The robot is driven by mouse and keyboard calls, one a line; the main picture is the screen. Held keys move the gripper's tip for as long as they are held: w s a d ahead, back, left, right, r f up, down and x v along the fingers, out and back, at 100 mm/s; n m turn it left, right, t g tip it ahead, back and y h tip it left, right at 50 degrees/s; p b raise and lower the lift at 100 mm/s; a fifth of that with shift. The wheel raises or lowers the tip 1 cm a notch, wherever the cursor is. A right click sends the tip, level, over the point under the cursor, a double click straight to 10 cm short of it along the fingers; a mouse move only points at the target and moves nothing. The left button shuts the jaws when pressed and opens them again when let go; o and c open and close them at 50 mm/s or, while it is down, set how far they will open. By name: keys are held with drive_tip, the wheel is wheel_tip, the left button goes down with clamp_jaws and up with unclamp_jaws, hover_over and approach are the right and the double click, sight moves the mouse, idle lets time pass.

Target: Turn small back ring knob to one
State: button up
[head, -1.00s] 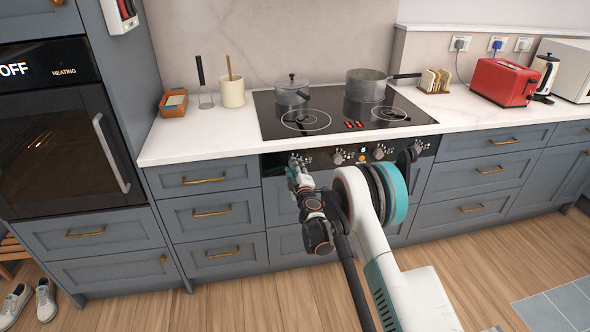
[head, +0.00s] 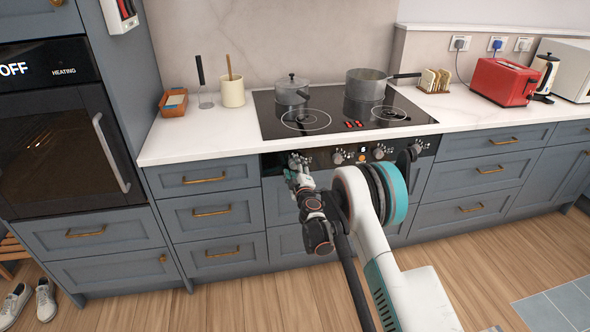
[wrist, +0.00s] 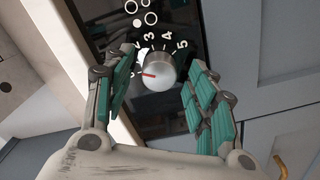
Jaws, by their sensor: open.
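In the wrist view a round silver knob (wrist: 159,74) with a red pointer line stands on the black control panel (wrist: 171,113). Numbers up to 5 are printed around it. The red line points left in the picture, near the low end of the scale by the 0. My gripper (wrist: 162,68) is open, with one green-padded finger on each side of the knob. Gaps show between the fingers and the knob. In the head view my gripper (head: 296,167) is at the left end of the oven's control panel and largely hides this knob. Ring symbols, one filled white, are printed beside the knob.
More knobs (head: 378,152) sit to the right along the panel. On the black hob (head: 340,128) stand a lidded pot (head: 291,91) and a saucepan (head: 366,85). Blue drawers (head: 205,178) flank the oven. A pale worktop edge (wrist: 90,55) runs close to the left finger.

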drive_tip(key=shift+s, duration=0.1)
drive_tip(key=v, duration=1.1)
drive_tip(key=shift+s+d, duration=0.2)
drive_tip(key=shift+s, duration=0.15)
drive_tip(key=s+d+r+m+g+h, duration=0.1)
drive_tip(key=d+r+m+h, duration=0.25)
drive_tip(key=d+r, duration=0.5)
drive_tip(key=s+d+r+m+g+h, duration=0.15)
drive_tip(key=d+r+m+h, duration=0.35)
drive_tip(key=r, duration=0.7)
drive_tip(key=s+d+r+m+g, duration=0.25)
drive_tip(key=s+d+r, duration=0.35)
drive_tip(key=s+d, duration=0.5)
drive_tip(key=s+f+m+g+y, duration=0.1)
drive_tip(key=s+f+m+g, duration=0.1)
drive_tip(key=s, duration=1.4)
drive_tip(key=s+a+f+m+g+y, duration=0.1)
drive_tip(key=s+f+m+g+y, duration=0.1)
drive_tip(key=s, duration=1.3)
drive_tip(key=shift+s+g, duration=0.35)
drive_tip(key=shift+g, duration=0.35)
